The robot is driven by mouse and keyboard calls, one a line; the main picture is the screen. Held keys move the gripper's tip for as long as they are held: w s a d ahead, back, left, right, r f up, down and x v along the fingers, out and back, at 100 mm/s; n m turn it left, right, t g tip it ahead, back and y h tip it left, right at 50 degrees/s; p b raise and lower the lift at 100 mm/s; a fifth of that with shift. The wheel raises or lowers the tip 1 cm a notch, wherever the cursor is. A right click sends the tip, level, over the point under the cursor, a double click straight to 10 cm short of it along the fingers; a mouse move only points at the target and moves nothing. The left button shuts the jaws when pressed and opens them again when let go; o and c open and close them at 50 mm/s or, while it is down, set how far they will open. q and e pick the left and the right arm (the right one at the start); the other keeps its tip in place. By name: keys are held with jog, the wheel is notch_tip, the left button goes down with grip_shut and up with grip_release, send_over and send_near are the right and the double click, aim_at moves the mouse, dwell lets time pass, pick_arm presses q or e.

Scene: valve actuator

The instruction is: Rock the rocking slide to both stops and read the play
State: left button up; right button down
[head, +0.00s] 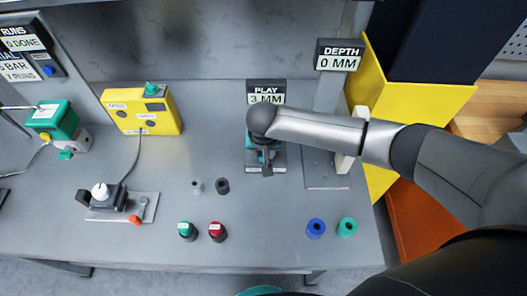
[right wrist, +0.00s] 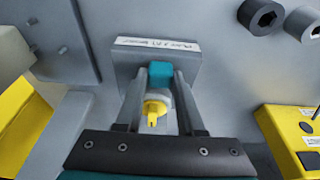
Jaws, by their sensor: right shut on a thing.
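The rocking slide fixture stands on the grey bench at the middle of the head view, mostly under my right gripper (head: 267,165); its grey base (head: 280,163) shows at the edges. In the right wrist view, my right gripper (right wrist: 160,76) has its two grey fingers on either side of a teal block (right wrist: 160,72) and is shut on it. A yellow piece (right wrist: 155,112) lies between the fingers, nearer the palm. A labelled grey block (right wrist: 185,55) stands behind. The play display (head: 266,93) reads 3 MM. My left gripper is not in view.
A depth display (head: 339,54) reads 0 MM at upper right. A yellow box (head: 143,110) stands left.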

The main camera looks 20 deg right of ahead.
jog(key=shift+s+d+p, duration=0.25)
jog(key=shift+d+p, duration=0.35)
jog(key=shift+d, duration=0.3)
dwell(0.9)
jog(key=shift+p, duration=0.35)
dwell(0.5)
jog(key=shift+w+a, duration=0.1)
jog(key=shift+a, duration=0.55)
dwell(0.6)
jog(key=shift+c, duration=2.2)
grip_release()
jog(key=p+v, duration=0.2)
jog(key=v, duration=1.3)
